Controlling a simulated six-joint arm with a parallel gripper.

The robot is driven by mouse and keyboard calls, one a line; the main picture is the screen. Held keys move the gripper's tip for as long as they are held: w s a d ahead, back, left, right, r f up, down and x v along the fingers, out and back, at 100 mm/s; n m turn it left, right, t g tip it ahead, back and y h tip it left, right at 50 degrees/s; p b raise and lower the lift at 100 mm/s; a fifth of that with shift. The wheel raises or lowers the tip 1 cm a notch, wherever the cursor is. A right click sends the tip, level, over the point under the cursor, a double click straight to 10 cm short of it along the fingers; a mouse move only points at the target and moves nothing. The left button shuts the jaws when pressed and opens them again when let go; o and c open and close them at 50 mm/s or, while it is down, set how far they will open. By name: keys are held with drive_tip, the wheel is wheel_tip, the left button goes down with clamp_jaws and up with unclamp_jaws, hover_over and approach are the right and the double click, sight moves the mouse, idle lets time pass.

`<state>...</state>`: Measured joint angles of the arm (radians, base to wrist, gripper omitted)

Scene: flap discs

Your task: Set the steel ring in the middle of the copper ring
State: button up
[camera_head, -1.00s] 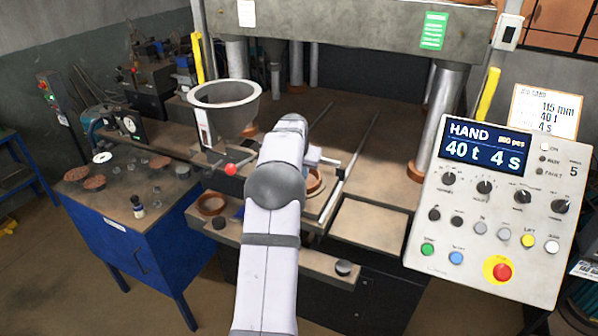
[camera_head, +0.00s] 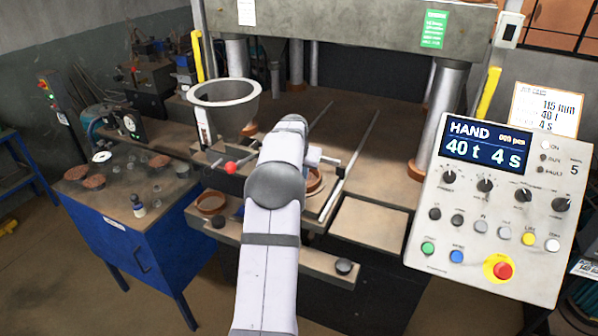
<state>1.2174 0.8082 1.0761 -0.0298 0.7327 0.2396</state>
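A copper-coloured ring (camera_head: 316,184) shows in part at the right side of my arm, on the press's front plate. My arm hides the rest of it, so I cannot see what lies in its middle. Another brown ring (camera_head: 211,203) sits at the left end of the front ledge. I cannot make out the steel ring for certain. Several small round pieces (camera_head: 146,171) lie on the blue bench, too small to tell apart. My arm reaches forward over the plate, and its own links hide my gripper's fingers and anything between them.
A grey hopper (camera_head: 225,103) stands left of my arm, with a red-knobbed lever (camera_head: 231,168) below it. A rail (camera_head: 340,170) runs along the right. The control panel (camera_head: 490,215) fills the right side. A bare plate (camera_head: 368,226) lies between arm and panel.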

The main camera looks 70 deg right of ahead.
drive_tip(key=shift+f, duration=0.3)
idle(0.6)
drive_tip(key=o, duration=1)
drive_tip(key=shift+c, duration=0.2)
drive_tip(key=b+v, duration=0.3)
drive_tip(key=v, duration=0.4)
drive_tip(key=shift+r+b, duration=0.2)
drive_tip(key=shift+b, duration=0.15)
